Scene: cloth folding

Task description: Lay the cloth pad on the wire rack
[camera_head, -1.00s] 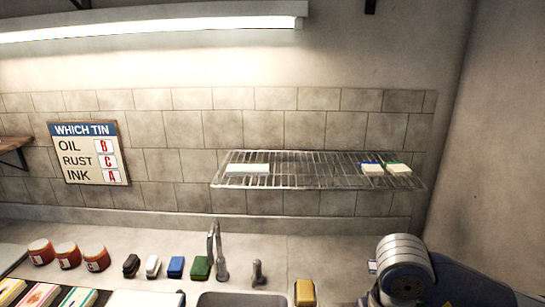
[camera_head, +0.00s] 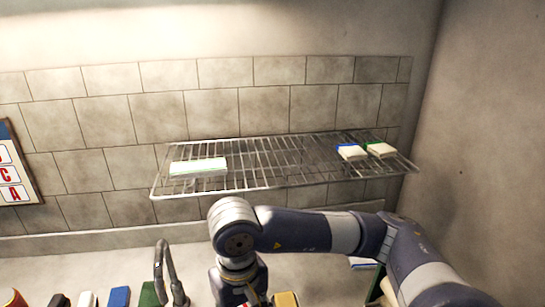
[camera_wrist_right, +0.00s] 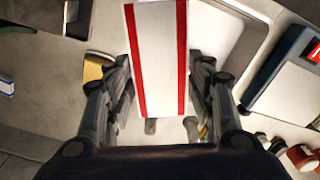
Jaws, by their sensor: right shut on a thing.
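The cloth pad (camera_wrist_right: 158,55), white with red stripes along both long edges, is held between the fingers of my right gripper (camera_wrist_right: 163,85) in the right wrist view. In the head view my right arm reaches in from the right, with its wrist in front of and below the wire rack; the fingers there are largely cut off by the bottom edge. The wire rack (camera_head: 270,165) is fixed to the tiled wall. A white folded pad (camera_head: 198,166) lies on its left part. My left gripper is not in view.
Pads with a blue edge (camera_head: 352,153) and a green edge (camera_head: 381,150) lie on the rack's right part. The rack's middle is clear. A sign (camera_head: 15,170) hangs at left.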

